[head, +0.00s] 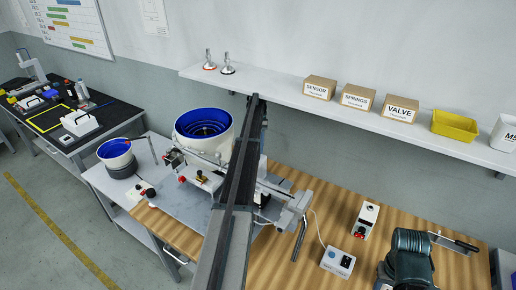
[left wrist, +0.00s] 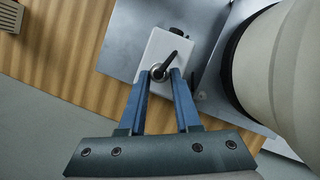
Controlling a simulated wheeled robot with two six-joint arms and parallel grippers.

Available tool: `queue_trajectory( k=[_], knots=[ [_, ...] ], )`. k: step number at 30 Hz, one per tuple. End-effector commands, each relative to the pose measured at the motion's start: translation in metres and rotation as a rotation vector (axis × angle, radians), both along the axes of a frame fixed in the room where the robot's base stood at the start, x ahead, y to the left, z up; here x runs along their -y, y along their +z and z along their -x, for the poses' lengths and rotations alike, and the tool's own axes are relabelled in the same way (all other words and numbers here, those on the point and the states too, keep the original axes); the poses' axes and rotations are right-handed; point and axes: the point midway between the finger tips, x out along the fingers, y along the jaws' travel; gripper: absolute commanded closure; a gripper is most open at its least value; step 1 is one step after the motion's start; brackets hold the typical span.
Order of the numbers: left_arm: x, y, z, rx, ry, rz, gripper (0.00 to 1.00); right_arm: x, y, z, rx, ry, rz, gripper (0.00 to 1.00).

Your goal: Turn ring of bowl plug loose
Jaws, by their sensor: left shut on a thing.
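In the left wrist view a white box (left wrist: 153,50) sits on a grey metal plate. On it is a round metal ring (left wrist: 158,73), with a black plug (left wrist: 180,39) sticking up at a slant. My left gripper (left wrist: 160,79) is shut on the ring, with one blue fingertip on each side of it. The fingers hide part of the ring's near side. I cannot make out this ring or my left gripper in the head view. My right gripper is not in view.
A large cream bowl (left wrist: 284,70) stands close to the right of my fingers; the blue-lined bowl feeder (head: 202,145) shows in the head view. A dark beam (head: 240,165) crosses the middle. The wooden bench (head: 300,235) has clear patches. A shelf (head: 300,95) holds boxes.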

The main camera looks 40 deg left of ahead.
Motion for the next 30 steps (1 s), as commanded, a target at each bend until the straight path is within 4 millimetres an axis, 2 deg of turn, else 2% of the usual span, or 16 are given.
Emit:
queue_trajectory(
  k=[30],
  knots=[
    [-0.005, 0.0, 0.012, 0.001, 0.967, 0.001, 1.0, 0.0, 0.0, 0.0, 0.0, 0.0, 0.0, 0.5]
  ],
)
